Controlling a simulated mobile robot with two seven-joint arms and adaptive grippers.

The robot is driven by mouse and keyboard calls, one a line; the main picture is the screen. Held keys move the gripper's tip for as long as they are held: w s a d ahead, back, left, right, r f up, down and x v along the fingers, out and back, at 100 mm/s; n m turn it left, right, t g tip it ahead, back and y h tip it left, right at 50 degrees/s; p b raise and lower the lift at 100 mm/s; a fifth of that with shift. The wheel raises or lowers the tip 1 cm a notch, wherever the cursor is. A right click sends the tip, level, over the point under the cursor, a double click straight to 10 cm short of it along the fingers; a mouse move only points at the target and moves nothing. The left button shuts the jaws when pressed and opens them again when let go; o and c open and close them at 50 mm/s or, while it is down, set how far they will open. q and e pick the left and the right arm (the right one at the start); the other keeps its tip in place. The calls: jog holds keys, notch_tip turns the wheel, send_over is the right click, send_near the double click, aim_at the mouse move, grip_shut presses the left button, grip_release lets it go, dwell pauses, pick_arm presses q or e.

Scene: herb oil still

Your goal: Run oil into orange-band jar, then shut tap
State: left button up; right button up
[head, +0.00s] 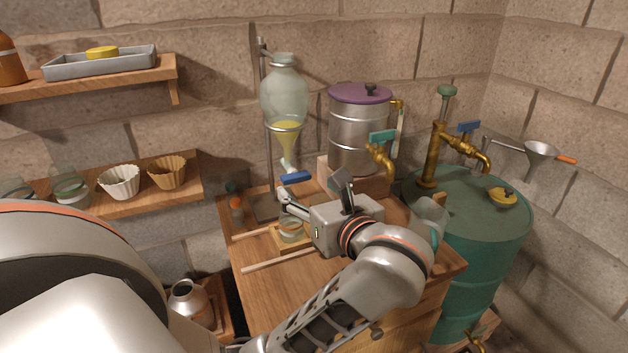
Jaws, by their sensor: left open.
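A glass separating vessel (285,98) hangs on a metal stand above the wooden cabinet, with yellow oil (286,135) in its lower part. Its blue tap lever (294,177) lies across the outlet, roughly level. A small glass jar (291,230) stands upright on a wooden block below the outlet; I cannot make out its band colour. My left gripper (313,190) is open and empty, just below and right of the blue lever, its fingers spread. It appears apart from the lever, and its body partly hides the cabinet top. My right gripper is not in view.
A steel pot (359,130) with a purple lid and a brass tap with a teal lever (383,137) stand behind my gripper. A green drum (475,220) stands right. A glass jug (428,215) is beside my wrist. Jars (70,188) and fluted cups sit on the left shelf (120,207).

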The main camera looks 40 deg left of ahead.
aim_at(298, 179)
pick_arm(q)
jog(key=shift+x, duration=3.9)
jog(key=shift+r, duration=0.1)
jog(key=c, duration=1.2)
